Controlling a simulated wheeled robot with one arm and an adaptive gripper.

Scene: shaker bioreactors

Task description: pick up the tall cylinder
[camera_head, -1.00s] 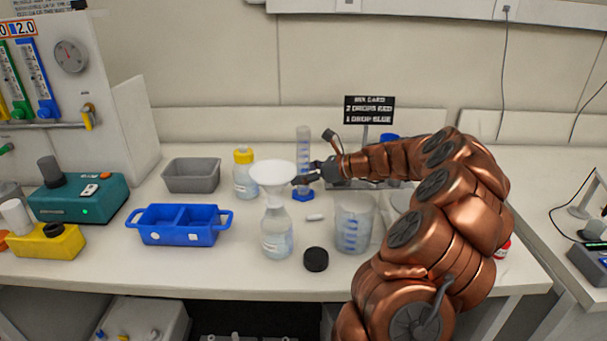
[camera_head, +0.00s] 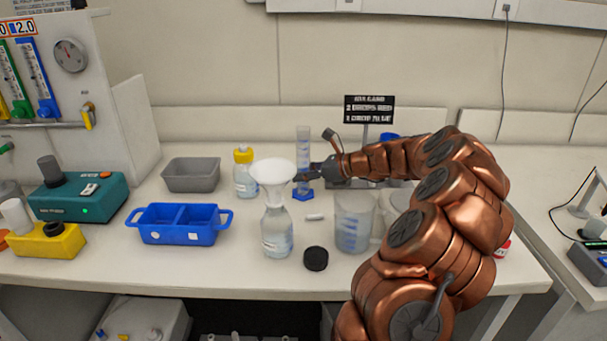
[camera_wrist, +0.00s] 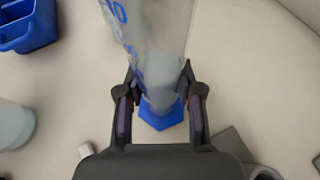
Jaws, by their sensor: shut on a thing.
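The tall cylinder (camera_head: 303,147) is a clear graduated tube with blue markings on a blue foot (camera_head: 303,194). It stands upright on the bench behind the funnel bottle. My gripper (camera_head: 308,172) is at its lower part, reaching in from the right. In the wrist view the cylinder (camera_wrist: 150,45) sits between the two fingers of my gripper (camera_wrist: 160,112), which are shut on it just above the blue foot (camera_wrist: 162,116). The foot appears to rest on the bench.
A bottle with a white funnel (camera_head: 276,232) stands close in front. A yellow-capped bottle (camera_head: 245,180) is to the left, with a grey tray (camera_head: 192,189) beyond. A blue two-part tray (camera_head: 146,235) is front left. A beaker (camera_head: 352,236), a black cap (camera_head: 316,259) and a sign (camera_head: 369,109) are nearby.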

